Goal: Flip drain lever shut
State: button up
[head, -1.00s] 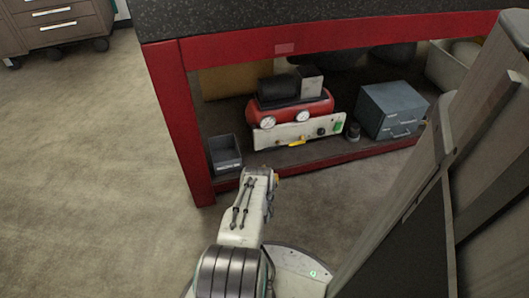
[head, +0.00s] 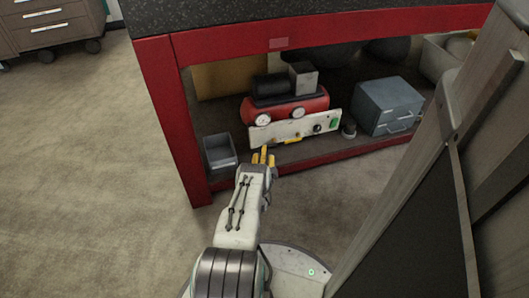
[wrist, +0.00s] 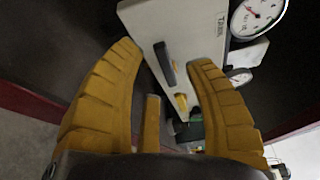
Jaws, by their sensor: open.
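The drain lever (head: 292,140) shows as a small yellow piece low on the white panel (head: 268,132) of a red compressor under the bench. In the wrist view a dark bar (wrist: 165,62) and a yellow piece (wrist: 181,102) lie on the panel near a printed label. I cannot tell how these join or which way the lever is set. My gripper (head: 263,156) is open, its yellow fingers left of the lever in the head view. In the wrist view my gripper (wrist: 165,58) has its fingers apart on either side of the bar, with no clear contact.
The red bench frame (head: 176,120) stands close on the left. A small grey bin (head: 219,153) sits left of the compressor (head: 285,108), and a grey drawer box (head: 389,105) to its right. Gauges (wrist: 257,14) sit near the panel. Open floor lies left.

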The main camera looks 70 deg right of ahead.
aim_at(268, 145)
jog(key=shift+b+x, duration=0.75)
jog(key=shift+x, duration=0.9)
grip_shut()
